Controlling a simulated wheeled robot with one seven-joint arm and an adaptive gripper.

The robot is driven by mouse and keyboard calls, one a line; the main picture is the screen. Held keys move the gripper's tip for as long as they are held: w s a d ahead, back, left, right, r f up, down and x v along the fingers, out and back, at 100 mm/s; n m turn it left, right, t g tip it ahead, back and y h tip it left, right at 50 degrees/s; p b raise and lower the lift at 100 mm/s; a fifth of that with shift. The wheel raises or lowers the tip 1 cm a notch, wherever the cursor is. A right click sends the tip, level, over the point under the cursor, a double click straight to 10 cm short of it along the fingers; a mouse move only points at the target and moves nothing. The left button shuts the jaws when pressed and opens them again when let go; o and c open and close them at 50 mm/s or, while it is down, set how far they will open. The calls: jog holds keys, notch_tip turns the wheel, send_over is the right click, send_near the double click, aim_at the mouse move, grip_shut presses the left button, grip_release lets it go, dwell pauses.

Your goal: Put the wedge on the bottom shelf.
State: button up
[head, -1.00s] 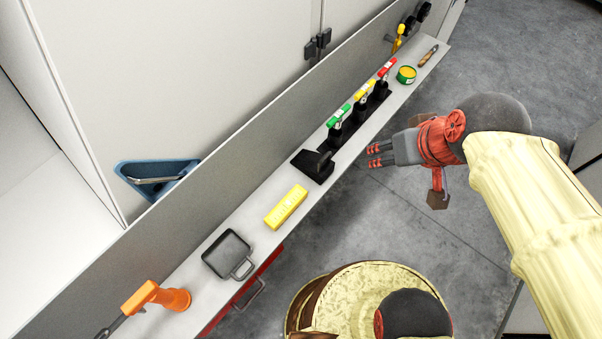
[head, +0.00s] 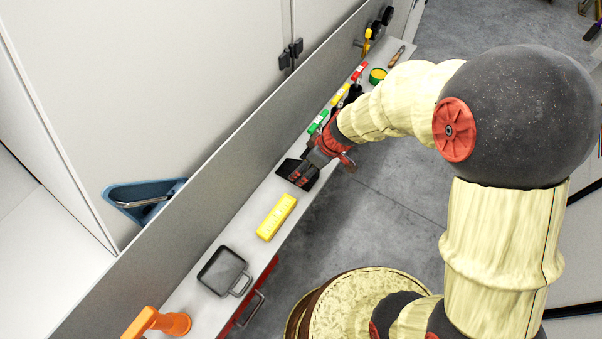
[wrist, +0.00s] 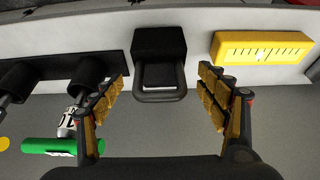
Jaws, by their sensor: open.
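The black block with a sloped top and a loop handle, which I take to be the wedge (head: 288,167), sits on the narrow light ledge. In the wrist view the wedge (wrist: 160,45) is straight ahead, with its loop pointing toward me. My gripper (head: 304,172) is at the wedge, partly hiding it in the head view. In the wrist view my gripper (wrist: 161,76) is open and empty, one finger on each side of the loop. I cannot tell whether they touch. No bottom shelf can be made out.
A yellow marked block (head: 277,217) lies beside the wedge, with a grey pan (head: 222,271) and orange tool (head: 158,322) further left. Green (head: 318,122), yellow (head: 341,95) and red (head: 360,71) handled levers stand on the other side. A low wall (head: 215,190) backs the ledge.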

aim_at(297, 165)
jog(key=b+x, duration=0.1)
jog(key=x, duration=0.3)
jog(key=shift+w+a+f, duration=0.2)
jog(key=shift+a+f, duration=0.1)
jog(key=shift+c, duration=0.2)
jog(key=c, duration=1.5)
jog(key=shift+r, duration=0.1)
jog(key=shift+c, duration=0.8)
jog(key=shift+r, duration=0.1)
